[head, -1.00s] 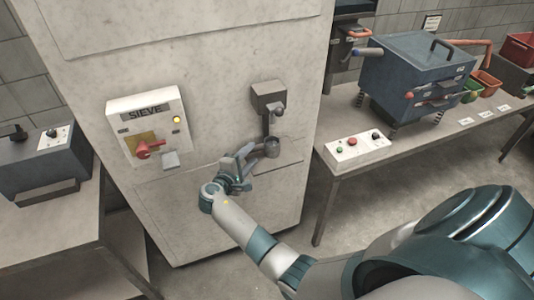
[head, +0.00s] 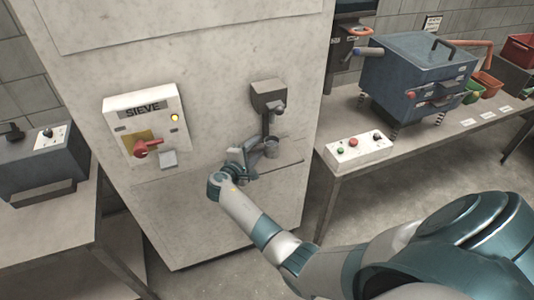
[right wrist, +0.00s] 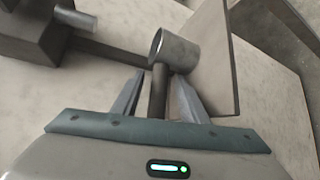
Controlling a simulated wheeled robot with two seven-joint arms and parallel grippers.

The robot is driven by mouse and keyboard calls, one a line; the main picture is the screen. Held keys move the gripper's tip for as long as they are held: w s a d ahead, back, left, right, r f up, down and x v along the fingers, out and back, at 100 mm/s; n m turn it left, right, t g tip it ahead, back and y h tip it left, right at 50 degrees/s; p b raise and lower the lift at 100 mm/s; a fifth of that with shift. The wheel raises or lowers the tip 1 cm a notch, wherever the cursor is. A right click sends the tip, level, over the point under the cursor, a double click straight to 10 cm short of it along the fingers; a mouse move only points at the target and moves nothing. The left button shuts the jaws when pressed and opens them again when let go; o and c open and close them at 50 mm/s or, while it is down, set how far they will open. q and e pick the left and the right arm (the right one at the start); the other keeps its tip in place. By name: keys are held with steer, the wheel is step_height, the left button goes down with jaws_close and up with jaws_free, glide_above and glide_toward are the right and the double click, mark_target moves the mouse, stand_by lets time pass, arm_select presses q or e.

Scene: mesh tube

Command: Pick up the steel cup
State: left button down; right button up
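The steel cup (head: 271,149) is a small grey cylinder on the front of the big pale cabinet, below a grey spout. In the right wrist view the cup (right wrist: 178,53) shows its open rim and a dark straight handle (right wrist: 158,92) pointing towards me. My right gripper (head: 257,156) is at the cup's left side in the head view. In the right wrist view its fingers (right wrist: 159,80) are apart, one on each side of the handle, with gaps visible. The handle's near end is hidden behind the gripper body. My left gripper is not in view.
The spout fixture (head: 268,95) hangs just above the cup. A flat grey plate (right wrist: 215,65) stands close beside the cup. A SIEVE switch box (head: 147,125) with a red handle is to the left. A bench (head: 345,178) with a control box stands right.

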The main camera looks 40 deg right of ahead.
mark_target(256, 146)
stand_by(0.4)
jaws_close()
steer(key=shift+r, duration=0.1)
steer(key=shift+r, duration=0.3)
steer(key=shift+r+b, duration=0.7)
steer(key=shift+r, duration=0.7)
steer(key=shift+s+d+r, duration=0.1)
steer(key=shift+d+r, duration=0.05)
steer(key=shift+r, duration=0.2)
steer(key=s+d+r+b, duration=0.3)
steer(key=s+d+r, duration=0.3)
steer(key=s+d, duration=0.1)
steer(key=shift+s+d+r, duration=0.25)
steer(key=shift+d+r, duration=0.15)
steer(key=shift+d, duration=0.2)
steer(key=shift+d, duration=0.1)
